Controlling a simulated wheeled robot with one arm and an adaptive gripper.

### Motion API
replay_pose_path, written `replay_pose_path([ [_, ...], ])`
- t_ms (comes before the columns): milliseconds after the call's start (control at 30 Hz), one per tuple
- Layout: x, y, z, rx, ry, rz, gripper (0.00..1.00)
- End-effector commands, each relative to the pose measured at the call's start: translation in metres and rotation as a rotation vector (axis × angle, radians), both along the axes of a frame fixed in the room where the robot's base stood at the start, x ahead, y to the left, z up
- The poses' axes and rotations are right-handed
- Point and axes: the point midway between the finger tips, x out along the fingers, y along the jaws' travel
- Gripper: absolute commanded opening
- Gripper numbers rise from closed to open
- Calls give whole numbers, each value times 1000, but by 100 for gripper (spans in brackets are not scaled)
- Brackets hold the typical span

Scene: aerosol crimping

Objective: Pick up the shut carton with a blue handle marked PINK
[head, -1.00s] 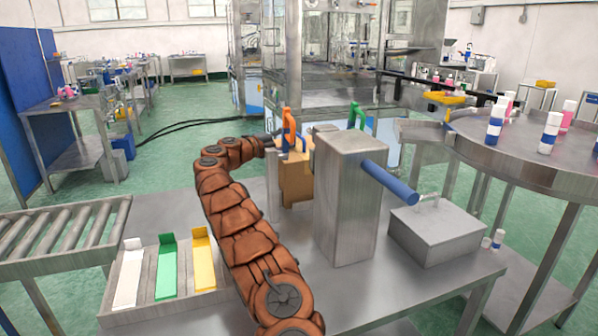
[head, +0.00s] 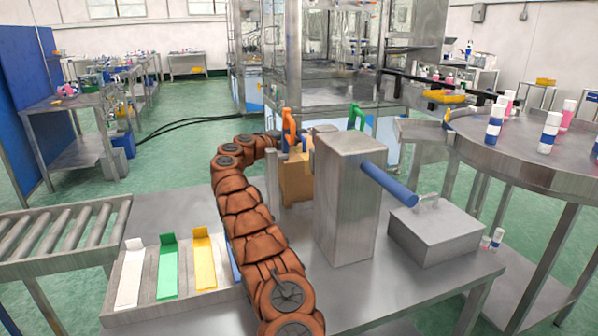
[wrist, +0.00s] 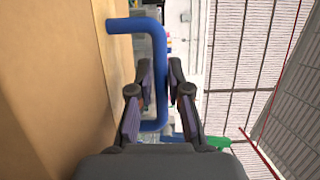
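The wrist view shows a blue handle (wrist: 158,75) on the side of a brown cardboard carton (wrist: 50,90). My gripper (wrist: 158,98) is open, with its two dark fingers on either side of the handle's long bar. A gap shows between the bar and the right finger; contact on the left is unclear. In the head view, a brown carton (head: 297,184) stands on the steel table behind a metal column, partly hidden by it and by my arm. The marking PINK is not visible, and I cannot tell whether the lid is shut.
An orange handle (head: 289,126) and a green handle (head: 356,115) rise near the carton. The steel column (head: 345,200) with a blue bar (head: 388,182) and a metal box (head: 436,232) stand to the right. A tray (head: 112,285) with coloured pieces lies front left.

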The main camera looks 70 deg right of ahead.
Motion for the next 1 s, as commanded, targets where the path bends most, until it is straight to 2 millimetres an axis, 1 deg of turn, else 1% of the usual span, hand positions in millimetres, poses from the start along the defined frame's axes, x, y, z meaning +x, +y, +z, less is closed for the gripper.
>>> replay_pose_path([
  [33, 0, 0, 0, 0, 0, 0, 9],
  [100, 0, 0, 0, 0, 0, 0, 2],
  [133, 0, 0, 0, 0, 0, 0, 0],
  [667, 0, 0, -1, 1, 0, 0, 0],
  [700, 0, 0, 2, -3, 3, -1, 0],
  [1000, 0, 0, 3, -3, 1, 0, 0],
])
